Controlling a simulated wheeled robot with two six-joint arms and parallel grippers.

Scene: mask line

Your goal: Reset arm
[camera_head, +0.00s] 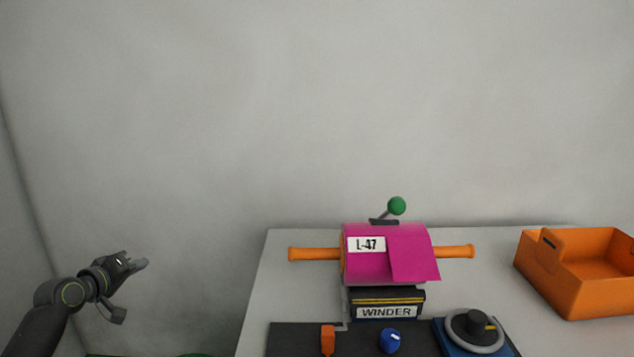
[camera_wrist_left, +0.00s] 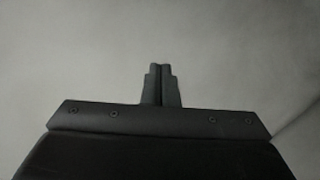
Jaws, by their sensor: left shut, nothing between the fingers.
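My left gripper (camera_head: 141,264) is raised at the left in the head view, clear of the table and to the left of its edge. Its fingers are shut with nothing between them. In the left wrist view the two fingertips (camera_wrist_left: 160,84) meet in the middle, with only plain grey wall behind them. My left arm comes up from the lower left corner of the head view. My right gripper does not show in either view.
The white table (camera_head: 263,290) bears a winder (camera_head: 386,311) with a magenta roll (camera_head: 410,252) labelled L-47 on an orange bar. A green-knobbed lever (camera_head: 397,206) stands behind. An orange bin (camera_head: 585,300) is at the right. A black dial (camera_head: 474,327) and blue knob (camera_head: 390,341) sit in front.

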